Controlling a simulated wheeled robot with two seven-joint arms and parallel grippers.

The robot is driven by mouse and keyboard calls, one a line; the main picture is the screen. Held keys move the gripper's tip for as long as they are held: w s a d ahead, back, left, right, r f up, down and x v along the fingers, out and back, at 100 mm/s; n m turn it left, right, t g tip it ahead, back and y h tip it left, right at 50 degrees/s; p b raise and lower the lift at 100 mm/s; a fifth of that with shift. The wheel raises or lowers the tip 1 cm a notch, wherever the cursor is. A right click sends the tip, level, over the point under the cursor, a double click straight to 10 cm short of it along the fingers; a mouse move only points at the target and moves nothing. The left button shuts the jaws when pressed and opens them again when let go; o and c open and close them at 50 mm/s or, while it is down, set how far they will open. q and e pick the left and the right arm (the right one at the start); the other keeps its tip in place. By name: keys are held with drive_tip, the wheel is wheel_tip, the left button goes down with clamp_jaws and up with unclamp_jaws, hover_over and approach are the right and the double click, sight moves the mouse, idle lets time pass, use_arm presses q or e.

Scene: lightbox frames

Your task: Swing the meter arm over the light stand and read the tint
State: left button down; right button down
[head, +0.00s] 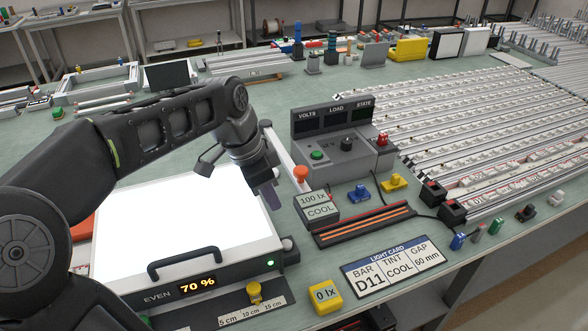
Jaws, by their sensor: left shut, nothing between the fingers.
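The grey meter box (317,207) reads "100 lx COOL". A pale bar (284,152) with an orange knob (300,173) stands behind it; this looks like the meter arm, but how it joins the box is unclear. A glowing white light box (180,225) with a black handle shows "EVEN" and "70 %". I cannot tell for sure which item is the light stand. The light card (397,265) reads bar D11, tint COOL, gap 60 mm. My left gripper (269,196) is shut and empty, over the light box's right edge, left of the knob. My right gripper is out of view.
A control box (345,150) with a green button and a red switch stands behind the meter. A dark tray with orange strips (365,224) lies right of it. A yellow "0 lx" block (325,296) sits in front. Rows of light bars (490,130) fill the right.

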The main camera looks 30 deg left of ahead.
sight(300, 169)
use_arm(q)
drive_tip(key=c, duration=2.1)
unclamp_jaws()
drive_tip(key=shift+o, duration=0.8)
drive_tip(key=shift+w+r, duration=0.1)
drive_tip(key=shift+w, duration=0.05)
drive_tip(key=o, duration=0.9)
drive_tip(key=w+r+n+y+b, duration=0.1)
drive_tip(key=w+r+n, duration=0.1)
drive_tip(key=w+r+n+t+b, duration=0.1)
drive_tip(key=r+n, duration=0.2)
drive_tip(key=w+d+r+n+y+b, duration=0.1)
drive_tip(key=w+r+n+b, duration=0.1)
drive_tip(key=r+n, duration=0.1)
drive_tip(key=shift+w+r+t+y, duration=0.15)
drive_tip(key=shift+w+t+y, duration=0.15)
drive_tip(key=shift+w, duration=0.05)
drive_tip(key=shift+c, duration=0.2)
drive_tip(key=shift+w+d+r+n, duration=0.1)
drive_tip(key=shift+d+r+n, duration=0.05)
drive_tip(key=shift+r+n, duration=0.4)
drive_tip(key=shift+x, duration=3.95)
